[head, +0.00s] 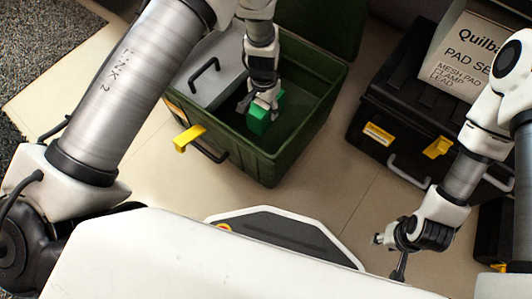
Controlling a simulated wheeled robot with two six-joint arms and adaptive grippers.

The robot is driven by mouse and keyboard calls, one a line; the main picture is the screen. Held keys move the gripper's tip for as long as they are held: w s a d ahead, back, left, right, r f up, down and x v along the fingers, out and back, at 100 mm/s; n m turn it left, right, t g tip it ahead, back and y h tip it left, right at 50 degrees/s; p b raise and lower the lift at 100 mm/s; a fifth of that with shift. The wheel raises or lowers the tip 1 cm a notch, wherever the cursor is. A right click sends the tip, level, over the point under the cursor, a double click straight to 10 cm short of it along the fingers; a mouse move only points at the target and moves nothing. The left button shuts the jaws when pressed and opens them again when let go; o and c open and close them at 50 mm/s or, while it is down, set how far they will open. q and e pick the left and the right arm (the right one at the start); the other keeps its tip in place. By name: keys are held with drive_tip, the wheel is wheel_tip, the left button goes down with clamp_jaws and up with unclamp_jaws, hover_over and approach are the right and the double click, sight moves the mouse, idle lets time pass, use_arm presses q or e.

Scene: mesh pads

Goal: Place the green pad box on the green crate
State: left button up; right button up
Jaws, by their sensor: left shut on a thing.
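The green pad box (259,122) is a small bright green block inside the open dark green crate (212,146), near the middle of its opening. My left gripper (259,105) reaches down into the crate and is shut on the top of the pad box. Whether the box touches the crate floor cannot be told. The crate's lid (318,22) stands open at the back. My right gripper (397,262) is low at the right, over the floor and away from the crate. Its fingers are too small and dark to read.
A grey case with a black handle (210,82) fills the crate's left part. A yellow latch (188,138) sticks out at the crate's front. A black case (363,152) stands to the right, with a labelled box (462,62) on it. Tiled floor (330,195) between them is clear.

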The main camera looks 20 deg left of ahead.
use_arm(q)
drive_tip(key=f+b, duration=0.1)
drive_tip(key=f, duration=0.2)
drive_tip(key=shift+w+d+f+b, duration=0.1)
drive_tip(key=shift+w+f+b, duration=0.1)
drive_tip(key=shift+f+b, duration=0.15)
drive_tip(key=b, duration=0.7)
hover_over(266, 139)
wheel_tip(266, 139, down, 10)
drive_tip(key=shift+r, duration=0.2)
drive_tip(key=shift+r+p, duration=0.2)
drive_tip(key=shift+p, duration=0.25)
drive_tip(key=o, duration=1.6)
drive_tip(key=shift+f, duration=0.15)
drive_tip(key=shift+c, duration=0.2)
use_arm(e)
wheel_tip(266, 139, down, 10)
drive_tip(key=shift+w, duration=0.35)
drive_tip(key=shift+d, duration=0.1)
use_arm(q)
wheel_tip(266, 139, up, 12)
drive_tip(key=p, duration=0.7)
drive_tip(key=shift+s+f+p, duration=0.1)
drive_tip(key=shift+f+p, duration=0.15)
drive_tip(key=shift+p, duration=0.15)
drive_tip(key=shift+r, duration=0.5)
use_arm(e)
wheel_tip(266, 139, up, 8)
drive_tip(key=shift+s, duration=0.4)
